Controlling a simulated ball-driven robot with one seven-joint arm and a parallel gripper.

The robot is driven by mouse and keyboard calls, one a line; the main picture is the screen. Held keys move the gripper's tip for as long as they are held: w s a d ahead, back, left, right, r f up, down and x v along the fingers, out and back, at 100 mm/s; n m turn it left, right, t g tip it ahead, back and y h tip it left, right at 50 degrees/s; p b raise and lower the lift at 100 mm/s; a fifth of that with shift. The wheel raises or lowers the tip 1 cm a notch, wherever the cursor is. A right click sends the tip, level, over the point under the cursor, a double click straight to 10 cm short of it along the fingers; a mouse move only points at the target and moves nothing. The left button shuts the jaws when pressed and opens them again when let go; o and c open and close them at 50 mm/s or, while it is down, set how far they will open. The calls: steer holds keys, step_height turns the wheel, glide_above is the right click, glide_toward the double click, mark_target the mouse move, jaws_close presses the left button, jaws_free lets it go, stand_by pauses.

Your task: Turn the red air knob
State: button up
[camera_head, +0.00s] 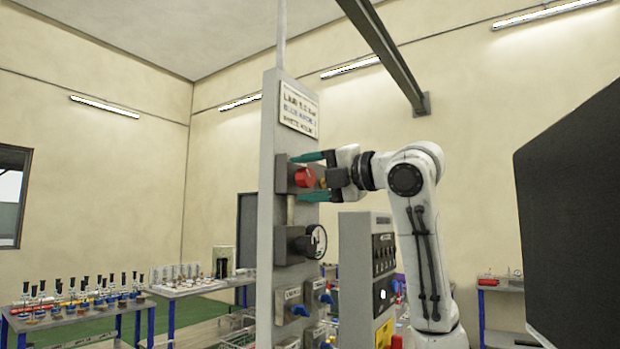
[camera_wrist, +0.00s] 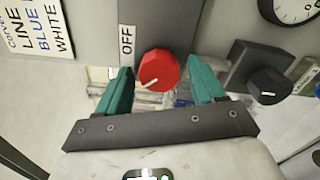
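The red air knob (camera_head: 304,177) is mounted on a grey block high on the tall grey panel post (camera_head: 268,140). In the wrist view the red knob (camera_wrist: 158,70) shows a white pointer line slanting to the lower left. An "OFF" label (camera_wrist: 127,42) sits beside it. My gripper (camera_head: 297,178) is open, with one teal finger above the knob and one below it in the head view. In the wrist view my gripper (camera_wrist: 160,66) has a finger on each side of the knob, with visible gaps. Whether the fingertips reach past the knob's face is hard to tell.
Below the knob are a round gauge (camera_head: 318,242) and several blue-handled valves. A grey control box (camera_head: 355,265) stands right of the post. A dark screen-like panel (camera_head: 570,200) fills the right side. Tables with small items stand at the left.

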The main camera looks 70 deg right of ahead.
steer(key=shift+s, duration=0.2)
steer(key=b+v, duration=0.2)
steer(key=v, duration=0.8)
steer(key=shift+s+b, duration=0.25)
steer(key=shift+b, duration=0.15)
steer(key=shift+a, duration=0.15)
